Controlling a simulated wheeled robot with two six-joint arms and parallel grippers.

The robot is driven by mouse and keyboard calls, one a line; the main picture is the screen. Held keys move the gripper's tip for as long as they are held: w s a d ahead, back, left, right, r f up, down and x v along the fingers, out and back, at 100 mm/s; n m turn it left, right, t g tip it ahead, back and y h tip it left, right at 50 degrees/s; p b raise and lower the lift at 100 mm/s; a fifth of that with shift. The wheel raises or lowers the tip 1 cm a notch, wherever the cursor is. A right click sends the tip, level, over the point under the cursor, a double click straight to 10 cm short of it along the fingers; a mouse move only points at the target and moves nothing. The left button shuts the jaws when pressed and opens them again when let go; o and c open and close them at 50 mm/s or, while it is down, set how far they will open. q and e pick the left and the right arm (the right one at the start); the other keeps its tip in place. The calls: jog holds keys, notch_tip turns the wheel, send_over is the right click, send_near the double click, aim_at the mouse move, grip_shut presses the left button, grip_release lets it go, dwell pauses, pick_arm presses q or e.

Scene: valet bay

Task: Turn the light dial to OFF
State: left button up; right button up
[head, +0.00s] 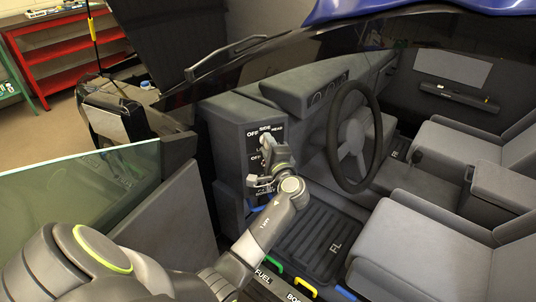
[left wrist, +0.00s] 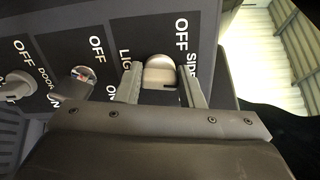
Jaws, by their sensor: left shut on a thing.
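The light dial (left wrist: 160,72) is a pale, rounded knob at the top of a dark switch panel (head: 232,138), among the white words OFF, SIDE and HEAD. My left gripper (head: 268,158) reaches the panel from the front in the head view. In the left wrist view its two fingers (left wrist: 163,88) stand on either side of the dial and are shut on it. The fingers and palm hide part of the LIGHT label and the dial's lower part. I cannot tell exactly which word the dial points at. My right gripper is not in view.
Lower on the panel are a second knob (left wrist: 80,80) and another knob (left wrist: 16,86). The steering wheel (head: 332,138) stands right of my gripper. The open door's glass (head: 82,198) is at left.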

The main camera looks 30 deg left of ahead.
pick_arm(q)
jog(key=n+b, duration=0.2)
jog(key=n, duration=0.1)
jog(key=shift+f+b, duration=0.35)
jog(key=shift+n+b, duration=1)
jog(key=shift+n, duration=0.1)
jog(key=shift+n+b, duration=1.15)
jog(key=shift+n, duration=0.05)
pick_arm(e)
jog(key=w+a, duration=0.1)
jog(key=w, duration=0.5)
pick_arm(q)
jog(key=n+b, duration=0.2)
jog(key=shift+n, duration=0.3)
jog(key=shift+r+n+b, duration=0.1)
jog(key=shift+n+b, duration=0.4)
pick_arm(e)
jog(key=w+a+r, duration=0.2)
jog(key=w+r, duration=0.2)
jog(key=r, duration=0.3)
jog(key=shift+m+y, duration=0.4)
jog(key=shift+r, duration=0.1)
pick_arm(q)
jog(key=o, duration=1)
jog(key=shift+w, duration=0.1)
